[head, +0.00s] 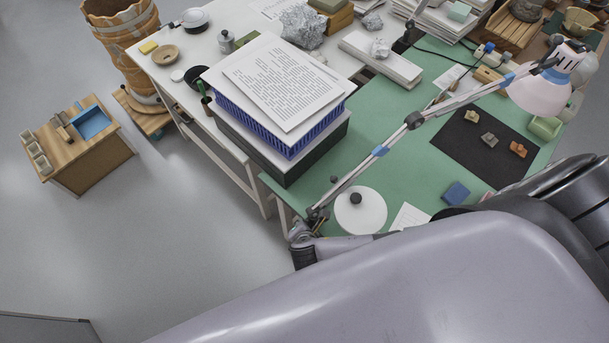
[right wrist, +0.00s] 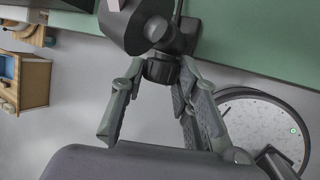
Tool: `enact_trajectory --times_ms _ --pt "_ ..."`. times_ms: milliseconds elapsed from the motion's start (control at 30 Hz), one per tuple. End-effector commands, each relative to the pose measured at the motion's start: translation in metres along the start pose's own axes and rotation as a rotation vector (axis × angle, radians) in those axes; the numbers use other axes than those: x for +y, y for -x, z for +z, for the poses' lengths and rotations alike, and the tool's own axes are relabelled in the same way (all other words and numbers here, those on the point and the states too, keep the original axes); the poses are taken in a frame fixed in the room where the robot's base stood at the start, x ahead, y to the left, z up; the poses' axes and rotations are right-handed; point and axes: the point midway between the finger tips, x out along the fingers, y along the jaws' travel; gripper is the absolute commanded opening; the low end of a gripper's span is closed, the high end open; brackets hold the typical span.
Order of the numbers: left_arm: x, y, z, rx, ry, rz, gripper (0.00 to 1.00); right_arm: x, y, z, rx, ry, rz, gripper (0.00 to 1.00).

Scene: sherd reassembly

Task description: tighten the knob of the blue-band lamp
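The blue-band lamp (head: 380,151) has a jointed metal arm with blue bands and a pale shade at the upper right in the head view. Its foot is clamped at the near left corner of the green table. In the right wrist view the dark clamp (right wrist: 148,27) is at the top, with a dark round knob (right wrist: 161,72) below it. My right gripper (right wrist: 162,66) has its fingertips on either side of this knob and seems shut on it. In the head view my arm hides most of this gripper. My left gripper is not in view.
The green table (head: 395,85) bears a black mat (head: 470,165) with several sherds, a white disc (head: 372,212) near the lamp's foot, and a blue block (head: 456,193). A paper-topped blue crate (head: 262,125) stands left of the lamp.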

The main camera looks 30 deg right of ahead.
Motion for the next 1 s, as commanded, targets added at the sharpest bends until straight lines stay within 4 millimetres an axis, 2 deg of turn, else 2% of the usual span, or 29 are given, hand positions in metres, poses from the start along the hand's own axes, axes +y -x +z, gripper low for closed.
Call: enact_trajectory --times_ms 233,633,767,1000 --pt "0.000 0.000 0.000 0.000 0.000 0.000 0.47 0.000 0.000 0.000 0.000 0.000 0.000 0.47" --pt "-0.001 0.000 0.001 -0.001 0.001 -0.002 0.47 -0.001 0.005 -0.001 0.001 0.000 -0.002 0.47" --pt "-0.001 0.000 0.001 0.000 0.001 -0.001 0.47 -0.001 0.020 -0.001 0.003 -0.001 -0.002 0.47" --pt "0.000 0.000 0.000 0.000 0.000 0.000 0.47 -0.001 0.067 -0.001 0.004 -0.001 -0.001 0.47"
